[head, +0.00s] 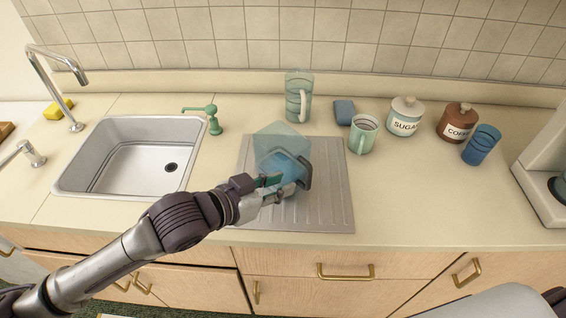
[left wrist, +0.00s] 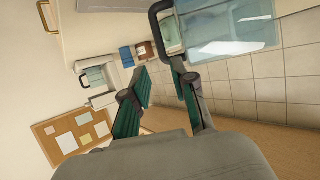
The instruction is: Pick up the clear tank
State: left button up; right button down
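The clear tank (head: 280,142) is a see-through pale blue box with a dark handle (head: 306,174). In the head view it is over the ribbed metal drainboard (head: 335,205), partly hidden by my left gripper (head: 272,184). I cannot tell whether its base rests on the board. In the left wrist view the clear tank (left wrist: 225,28) is at the upper right, its dark looped handle close to the right-hand fingertip. My left gripper (left wrist: 160,73) has its green-padded fingers apart, with no object clearly clamped between them. Contact with the handle is unclear. My right gripper is not in view.
The sink (head: 130,155) and soap pump (head: 210,118) are left.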

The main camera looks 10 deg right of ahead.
aim_at(308, 173)
pick_arm(q)
jog(key=x, duration=0.5)
jog(key=shift+p, duration=0.3)
jog(key=p+x, duration=0.1)
jog(key=x, duration=0.3)
jog(key=shift+w+d+f+p, duration=0.1)
jog(key=shift+w+d+p, duration=0.15)
jog(key=shift+d+p, duration=0.1)
jog(key=shift+w+d+f, duration=0.15)
jog(key=shift+f, duration=0.05)
grip_shut()
jog(key=shift+r, duration=0.15)
